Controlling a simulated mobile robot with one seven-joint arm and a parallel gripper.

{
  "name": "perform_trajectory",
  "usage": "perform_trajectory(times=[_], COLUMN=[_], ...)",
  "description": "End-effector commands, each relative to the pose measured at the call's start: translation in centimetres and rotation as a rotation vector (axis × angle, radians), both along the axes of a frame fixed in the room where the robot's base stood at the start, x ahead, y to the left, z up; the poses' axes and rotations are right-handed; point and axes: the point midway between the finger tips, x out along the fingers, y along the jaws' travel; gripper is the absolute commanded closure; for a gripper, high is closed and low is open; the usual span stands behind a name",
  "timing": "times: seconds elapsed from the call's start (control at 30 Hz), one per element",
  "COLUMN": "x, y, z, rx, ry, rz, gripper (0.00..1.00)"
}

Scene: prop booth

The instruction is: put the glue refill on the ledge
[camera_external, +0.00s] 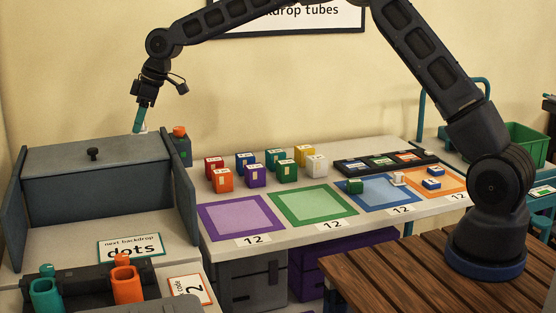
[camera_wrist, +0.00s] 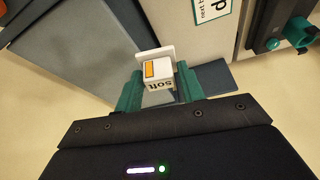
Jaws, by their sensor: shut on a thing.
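My gripper (camera_external: 142,122) hangs at the left, just above the back of the grey cabinet. Its teal fingers are shut on a small white block, which I take as the glue refill (camera_wrist: 158,73). In the wrist view my gripper (camera_wrist: 158,88) has the block between its fingers; the block has an orange mark and the word "soft". In the external view only a small white part of the block shows under the fingers. The cabinet's flat grey top (camera_external: 60,157) looks like the ledge; I cannot tell whether the block touches it.
An orange-capped item (camera_external: 180,133) is close on the right. Several coloured cubes (camera_external: 254,180) and coloured squares (camera_external: 240,215) are on the white table.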

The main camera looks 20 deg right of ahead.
Motion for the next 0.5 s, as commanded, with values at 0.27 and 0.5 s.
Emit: perform_trajectory(times=[0.27, 0.5], x=[-5.0, -6.2], y=[6.3, 7.6], z=[-0.2, -2.5], rx=[0.009, 0.010], ry=[0.003, 0.004], rz=[0.139, 0.171], gripper=[0.87, 0.87])
